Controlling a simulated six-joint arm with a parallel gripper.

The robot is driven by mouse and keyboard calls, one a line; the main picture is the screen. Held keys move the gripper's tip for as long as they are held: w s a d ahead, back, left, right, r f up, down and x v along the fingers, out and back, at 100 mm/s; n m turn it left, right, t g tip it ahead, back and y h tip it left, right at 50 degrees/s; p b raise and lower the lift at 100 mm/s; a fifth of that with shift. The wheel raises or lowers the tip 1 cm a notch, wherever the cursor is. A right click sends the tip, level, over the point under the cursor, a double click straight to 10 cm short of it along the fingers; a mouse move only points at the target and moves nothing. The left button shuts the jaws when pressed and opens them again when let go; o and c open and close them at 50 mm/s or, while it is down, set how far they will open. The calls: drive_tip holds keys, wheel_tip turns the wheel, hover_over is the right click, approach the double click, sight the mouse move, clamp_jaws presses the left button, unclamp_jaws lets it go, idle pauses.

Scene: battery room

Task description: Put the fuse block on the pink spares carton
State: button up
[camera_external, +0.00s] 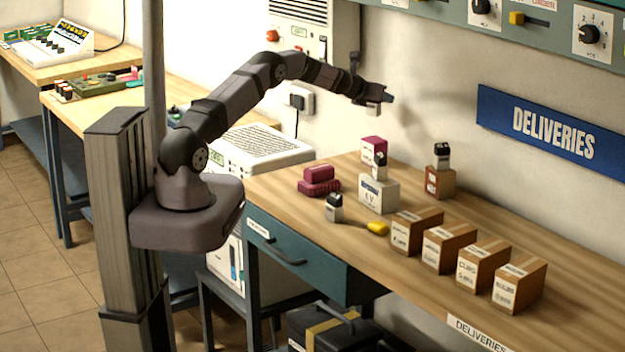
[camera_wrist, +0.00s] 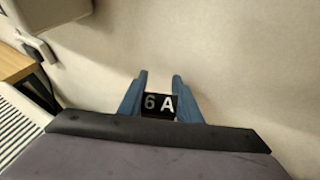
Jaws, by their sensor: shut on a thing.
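My gripper (camera_external: 388,97) is raised above the back of the bench near the wall, with its blue fingers also in the wrist view (camera_wrist: 160,92). It is shut on a fuse block (camera_wrist: 159,105), a dark block marked "6 A". In the external view the held fuse block (camera_external: 373,109) shows small and pale below the gripper. The pink spares carton (camera_external: 373,146) stands on the bench well below the gripper. It has a pale label, and its lower part is partly hidden by the white box and the block in front.
A white box (camera_external: 377,197) and a brown box (camera_external: 440,185) each carry a small block. Another small block (camera_external: 334,208) stands on the bench, near a maroon object (camera_external: 319,180) and a yellow item (camera_external: 377,228). Several cardboard cartons (camera_external: 468,262) line the front. The bench's right side is clear.

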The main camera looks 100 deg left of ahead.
drive_tip(key=shift+w+a+f+b, duration=0.15)
drive_tip(key=shift+f+b, duration=1.4)
drive_tip(key=shift+b, duration=0.05)
drive_tip(key=f+b, duration=0.1)
drive_tip(key=f, duration=0.1)
drive_tip(key=f+b, duration=0.1)
drive_tip(key=shift+w+a+f, duration=0.15)
drive_tip(key=shift+w+f, duration=0.05)
drive_tip(key=shift+f, duration=0.2)
drive_tip(key=shift+f+b, duration=0.25)
drive_tip(key=shift+b, duration=0.1)
drive_tip(key=o, duration=0.8)
